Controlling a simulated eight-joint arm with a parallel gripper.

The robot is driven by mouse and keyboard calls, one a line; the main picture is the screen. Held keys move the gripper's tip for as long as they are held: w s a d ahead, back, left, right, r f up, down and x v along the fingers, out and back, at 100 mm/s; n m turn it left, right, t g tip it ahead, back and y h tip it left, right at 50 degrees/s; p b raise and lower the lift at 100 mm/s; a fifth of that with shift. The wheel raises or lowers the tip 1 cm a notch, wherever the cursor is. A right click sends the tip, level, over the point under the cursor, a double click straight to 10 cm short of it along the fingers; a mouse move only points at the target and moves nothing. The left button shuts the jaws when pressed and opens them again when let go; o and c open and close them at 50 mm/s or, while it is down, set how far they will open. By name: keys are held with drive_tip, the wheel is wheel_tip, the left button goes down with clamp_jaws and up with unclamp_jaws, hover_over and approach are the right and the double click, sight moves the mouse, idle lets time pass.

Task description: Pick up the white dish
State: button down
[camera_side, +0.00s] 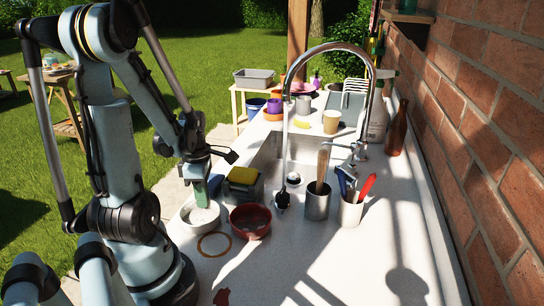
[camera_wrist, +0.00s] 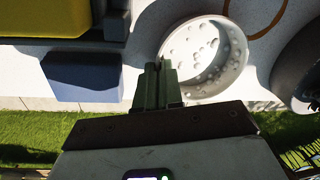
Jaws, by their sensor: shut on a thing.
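The white dish (camera_side: 203,218) is a round white bowl at the left edge of the counter. My gripper (camera_side: 202,200) points down at it, with its green fingers over the dish's far side. In the wrist view the white dish (camera_wrist: 205,50) shows pale spots inside. There the green fingers of my gripper (camera_wrist: 163,72) are close together at the dish's left rim, shut on that rim. The dish looks level; I cannot tell whether it is clear of the counter.
A red bowl (camera_side: 250,221) stands just right of the dish, and a brown ring (camera_side: 214,245) lies in front. A yellow sponge (camera_side: 243,175) sits in a grey holder behind.

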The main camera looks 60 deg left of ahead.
drive_tip(key=shift+r, duration=0.15)
drive_tip(key=shift+r, duration=0.5)
drive_tip(key=r, duration=0.3)
drive_tip(key=shift+w+d+r, duration=0.1)
drive_tip(key=shift+d, duration=0.2)
drive_tip(key=w+d+r, duration=0.3)
drive_tip(key=d+r, duration=0.3)
drive_tip(key=d, duration=0.4)
drive_tip(key=shift+w+d+r, duration=0.15)
drive_tip(key=shift+w+r, duration=0.1)
drive_tip(key=shift+w, duration=0.15)
